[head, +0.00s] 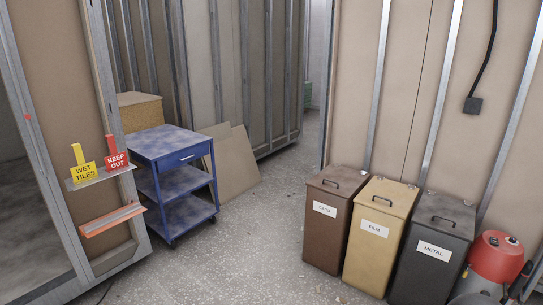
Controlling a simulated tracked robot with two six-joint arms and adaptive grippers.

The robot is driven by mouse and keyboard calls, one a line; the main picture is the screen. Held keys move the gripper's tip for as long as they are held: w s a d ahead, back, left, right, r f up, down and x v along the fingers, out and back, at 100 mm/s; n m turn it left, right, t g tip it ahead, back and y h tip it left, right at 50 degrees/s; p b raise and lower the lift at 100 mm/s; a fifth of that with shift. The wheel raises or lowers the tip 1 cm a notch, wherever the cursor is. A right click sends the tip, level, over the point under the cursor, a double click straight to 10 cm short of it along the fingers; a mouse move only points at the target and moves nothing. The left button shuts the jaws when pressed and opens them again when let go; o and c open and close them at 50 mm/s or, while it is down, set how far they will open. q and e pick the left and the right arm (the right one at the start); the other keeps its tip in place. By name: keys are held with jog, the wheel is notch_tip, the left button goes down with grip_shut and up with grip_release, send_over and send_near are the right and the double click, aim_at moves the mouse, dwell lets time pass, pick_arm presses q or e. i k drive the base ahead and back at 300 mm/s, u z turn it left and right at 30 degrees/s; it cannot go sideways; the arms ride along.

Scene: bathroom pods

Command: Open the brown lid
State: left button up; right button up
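The brown bin (330,234) stands at the left end of a row of three bins against the right wall. Its brown lid (341,178) lies closed on top. A dark bar handle (332,184) sits on the lid near its front. A white label is on the bin's front; its print is too small to read surely. Neither of my grippers shows in the head view.
A tan bin (372,247) marked FILM and a dark grey bin (430,263) marked METAL stand close beside it. A red vacuum-like canister (494,262) is at far right. A blue cart (172,187) stands left. Speckled floor (245,250) is open between.

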aim_at(337, 180)
jog(key=u, duration=0.05)
jog(key=i, duration=1.8)
jog(key=z, duration=0.2)
jog(key=i, duration=1.9)
jog(key=z, duration=0.15)
